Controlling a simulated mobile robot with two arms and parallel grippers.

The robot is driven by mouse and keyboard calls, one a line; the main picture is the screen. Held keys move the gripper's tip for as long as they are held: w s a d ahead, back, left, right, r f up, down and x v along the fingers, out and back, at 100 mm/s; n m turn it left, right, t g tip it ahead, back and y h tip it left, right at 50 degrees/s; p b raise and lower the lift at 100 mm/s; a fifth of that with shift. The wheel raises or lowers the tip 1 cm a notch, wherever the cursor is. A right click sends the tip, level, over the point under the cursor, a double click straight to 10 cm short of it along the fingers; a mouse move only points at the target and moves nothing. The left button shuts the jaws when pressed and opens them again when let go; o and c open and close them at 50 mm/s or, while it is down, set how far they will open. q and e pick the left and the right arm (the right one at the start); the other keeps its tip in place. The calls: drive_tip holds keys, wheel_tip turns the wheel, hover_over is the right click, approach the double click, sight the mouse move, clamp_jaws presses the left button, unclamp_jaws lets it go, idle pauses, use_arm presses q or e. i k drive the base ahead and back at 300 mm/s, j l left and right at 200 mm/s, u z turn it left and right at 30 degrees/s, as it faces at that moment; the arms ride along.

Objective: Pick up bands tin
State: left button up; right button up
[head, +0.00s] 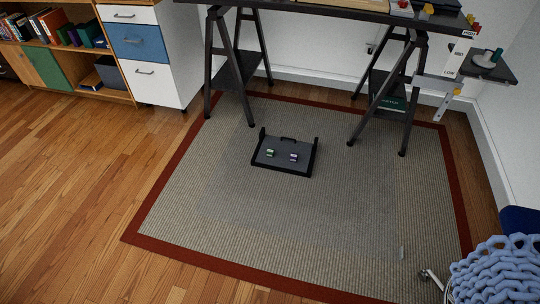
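I cannot make out a bands tin for certain in the head view. Several small items lie on the dark desk top (345,9) at the upper edge, and they are too small and cut off to name. Neither of my grippers shows in this view.
The desk stands on black trestle legs (214,70) at the back of a grey rug (220,200) with a red border. A white and blue drawer unit (148,55) stands left. A chunky blue knit (500,272) is at lower right. Wooden floor at left is clear.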

sight(270, 152)
drive_tip(key=i+l, duration=0.15)
drive_tip(key=i, duration=0.35)
drive_tip(key=i+l, duration=0.15)
drive_tip(key=i, duration=0.35)
drive_tip(key=i+l+u, duration=0.1)
drive_tip(key=i, duration=0.35)
